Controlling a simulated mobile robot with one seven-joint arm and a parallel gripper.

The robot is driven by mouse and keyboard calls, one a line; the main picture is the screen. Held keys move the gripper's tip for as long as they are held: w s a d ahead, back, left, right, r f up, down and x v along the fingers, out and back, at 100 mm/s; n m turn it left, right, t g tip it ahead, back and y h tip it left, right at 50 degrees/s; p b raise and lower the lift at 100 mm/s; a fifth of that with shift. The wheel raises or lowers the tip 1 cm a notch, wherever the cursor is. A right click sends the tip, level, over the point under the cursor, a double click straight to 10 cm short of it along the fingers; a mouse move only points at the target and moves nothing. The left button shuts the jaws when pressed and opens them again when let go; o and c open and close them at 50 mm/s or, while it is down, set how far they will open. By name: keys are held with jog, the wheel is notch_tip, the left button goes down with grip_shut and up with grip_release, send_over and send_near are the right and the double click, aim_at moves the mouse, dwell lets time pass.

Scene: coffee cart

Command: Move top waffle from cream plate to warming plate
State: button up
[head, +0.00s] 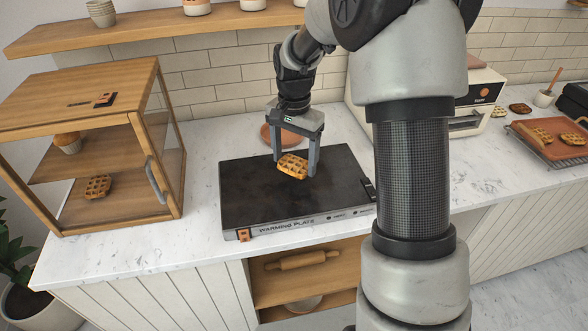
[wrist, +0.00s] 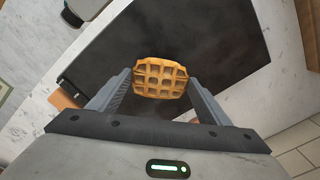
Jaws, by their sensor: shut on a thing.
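My gripper (head: 294,168) is shut on a golden-brown waffle (head: 292,166). The waffle is over the black warming plate (head: 245,190); whether it touches the surface or hangs just above it, I cannot tell. In the wrist view the waffle (wrist: 160,78) sits between the two finger ends, with the dark plate (wrist: 110,50) beneath it. I see no cream plate that I can identify for sure.
A wooden display case (head: 80,115) with a waffle and a muffin stands on the left. A terracotta-coloured disc (head: 270,134) lies behind the warming plate. A toaster oven (head: 478,100) and a rack of waffles (head: 550,140) are on the right. My arm hides part of the counter.

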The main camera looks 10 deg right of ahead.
aim_at(294, 163)
jog(key=shift+f, duration=1.9)
jog(key=shift+f, duration=0.25)
jog(key=o, duration=1)
jog(key=shift+r, duration=0.1)
jog(key=shift+o, duration=0.2)
